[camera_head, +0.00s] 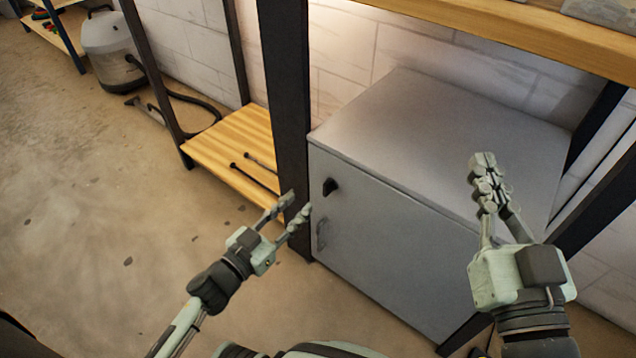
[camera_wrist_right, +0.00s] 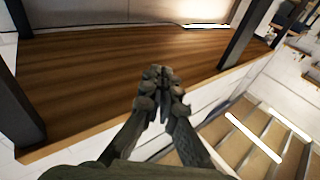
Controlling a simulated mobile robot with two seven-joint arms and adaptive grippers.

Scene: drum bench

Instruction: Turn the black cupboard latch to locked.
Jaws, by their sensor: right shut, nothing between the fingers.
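The grey cupboard (camera_head: 385,235) stands under the bench in the head view. Its black latch (camera_head: 330,186) is on the upper left of the front door, above a grey door handle (camera_head: 321,233). My left gripper (camera_head: 297,203) is open, with its fingers spread and nothing between them. It is just left of the latch in the picture; I cannot tell if it touches anything. My right gripper (camera_head: 483,160) is shut and empty, in front of the cupboard top in the picture. It also shows shut in the right wrist view (camera_wrist_right: 161,76).
A dark bench post (camera_head: 287,100) stands at the cupboard's left edge, close to my left gripper. A wooden bench top (camera_head: 510,32) hangs above the cupboard. A low wooden shelf (camera_head: 225,150) holds two dark rods. The floor (camera_head: 100,220) at left is mostly clear.

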